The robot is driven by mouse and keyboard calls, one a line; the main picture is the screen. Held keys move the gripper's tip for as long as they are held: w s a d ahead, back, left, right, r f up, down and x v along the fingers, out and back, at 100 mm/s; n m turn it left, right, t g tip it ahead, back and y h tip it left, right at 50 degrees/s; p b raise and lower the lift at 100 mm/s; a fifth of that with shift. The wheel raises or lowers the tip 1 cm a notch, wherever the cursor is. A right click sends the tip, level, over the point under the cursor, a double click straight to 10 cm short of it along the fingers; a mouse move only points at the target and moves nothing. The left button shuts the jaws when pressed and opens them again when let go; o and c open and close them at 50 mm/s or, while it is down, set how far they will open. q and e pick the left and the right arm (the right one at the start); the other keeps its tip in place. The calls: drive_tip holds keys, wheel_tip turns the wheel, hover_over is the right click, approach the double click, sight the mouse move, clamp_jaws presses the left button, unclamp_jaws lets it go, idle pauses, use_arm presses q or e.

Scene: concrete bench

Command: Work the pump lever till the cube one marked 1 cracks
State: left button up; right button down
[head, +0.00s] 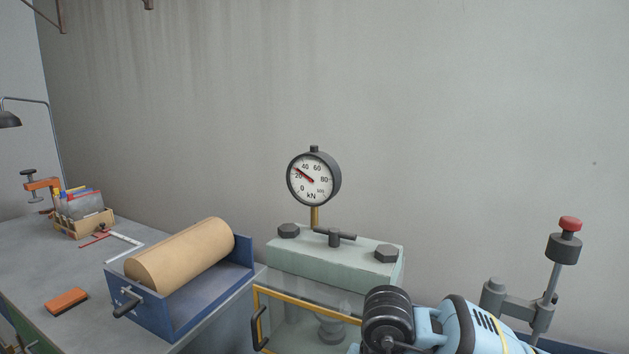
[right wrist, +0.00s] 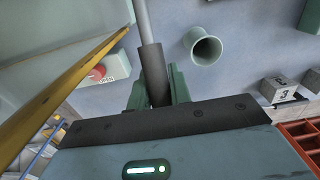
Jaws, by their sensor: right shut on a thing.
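The press (head: 335,258) stands in the middle of the head view, with a pale green crosshead. Its round gauge (head: 313,179) has a red needle between 20 and 40 kN. A clear guard with a yellow frame (head: 270,291) closes off the front; grey press parts show dimly behind it. I cannot see the cube marked 1. In the right wrist view my right gripper (right wrist: 155,100) is shut on the dark grip (right wrist: 151,62) of a grey rod, the pump lever (right wrist: 143,18). My left gripper is out of view.
A blue tray (head: 178,318) holding a tan cylinder stands left of the press. An orange block (head: 66,301) lies on the bench. A red-capped post (head: 570,223) stands at right. The wrist view shows a green tube (right wrist: 203,47), a cube marked 3 (right wrist: 279,90) and a red crate (right wrist: 301,137).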

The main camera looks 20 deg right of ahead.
drive_tip(key=f, duration=0.3)
drive_tip(key=s+a+f, duration=0.1)
drive_tip(key=shift+f, duration=0.3)
drive_tip(key=shift+s+a+f, duration=0.15)
drive_tip(key=shift+f, duration=1.5)
drive_tip(key=r, duration=0.3)
drive_tip(key=w+d+r, duration=0.1)
drive_tip(key=r, duration=0.2)
drive_tip(key=w+d+r, duration=0.1)
drive_tip(key=r, duration=0.2)
drive_tip(key=shift+r, duration=0.2)
drive_tip(key=shift+s, duration=0.1)
